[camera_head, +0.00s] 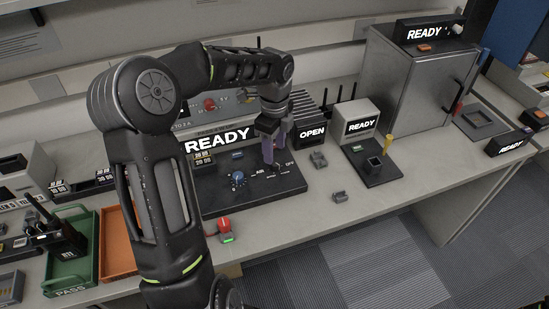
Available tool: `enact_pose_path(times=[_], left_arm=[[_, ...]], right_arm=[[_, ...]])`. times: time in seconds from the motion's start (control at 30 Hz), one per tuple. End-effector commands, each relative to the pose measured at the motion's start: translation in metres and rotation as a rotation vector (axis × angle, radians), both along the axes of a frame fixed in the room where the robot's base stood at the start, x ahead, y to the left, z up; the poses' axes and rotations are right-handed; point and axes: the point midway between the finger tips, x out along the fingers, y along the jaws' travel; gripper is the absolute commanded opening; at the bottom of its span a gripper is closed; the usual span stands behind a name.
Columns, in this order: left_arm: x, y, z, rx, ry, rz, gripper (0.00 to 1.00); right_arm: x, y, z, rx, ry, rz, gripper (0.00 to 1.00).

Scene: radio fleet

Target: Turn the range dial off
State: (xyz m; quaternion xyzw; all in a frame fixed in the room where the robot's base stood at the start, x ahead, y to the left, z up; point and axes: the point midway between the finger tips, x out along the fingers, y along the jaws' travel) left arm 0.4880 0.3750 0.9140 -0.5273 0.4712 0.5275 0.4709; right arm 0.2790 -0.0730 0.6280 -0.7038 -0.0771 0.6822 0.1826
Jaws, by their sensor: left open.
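A dark panel (222,203) on the bench carries a blue knob (238,179) at its middle left. To the right are the white markings "AIR" and "OFF", with a small dark dial (276,170) between them. My left arm reaches in from the left and over the panel. My left gripper (271,161) points down at this dial, its jaws open. The fingers partly hide the dial, so I cannot tell its exact setting or whether they touch it. My right gripper is not in view.
A "READY" display (217,139) stands behind the panel. A red-topped switch (225,228) sits at its front edge. A green tray (72,262) and an orange tray (116,243) lie left. A grey cabinet (405,85) stands right. The front right bench strip is mostly clear.

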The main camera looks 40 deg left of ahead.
Motion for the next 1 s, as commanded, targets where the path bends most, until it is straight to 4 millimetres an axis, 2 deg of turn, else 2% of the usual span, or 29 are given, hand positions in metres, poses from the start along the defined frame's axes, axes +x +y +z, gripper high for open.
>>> enact_pose_path(times=[0.1,0.3,0.63,1.0], left_arm=[[-0.001,0.000,-0.020,-0.001,0.003,0.000,0.49],[0.000,0.000,-0.043,0.000,0.001,0.001,0.49],[0.000,0.000,-0.048,0.001,0.000,0.000,0.49],[0.000,0.000,-0.048,0.001,-0.001,0.000,0.19]], right_arm=[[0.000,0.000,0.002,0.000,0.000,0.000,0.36],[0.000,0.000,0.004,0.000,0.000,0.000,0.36],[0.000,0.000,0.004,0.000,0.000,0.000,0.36],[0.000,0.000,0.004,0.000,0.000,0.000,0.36]])
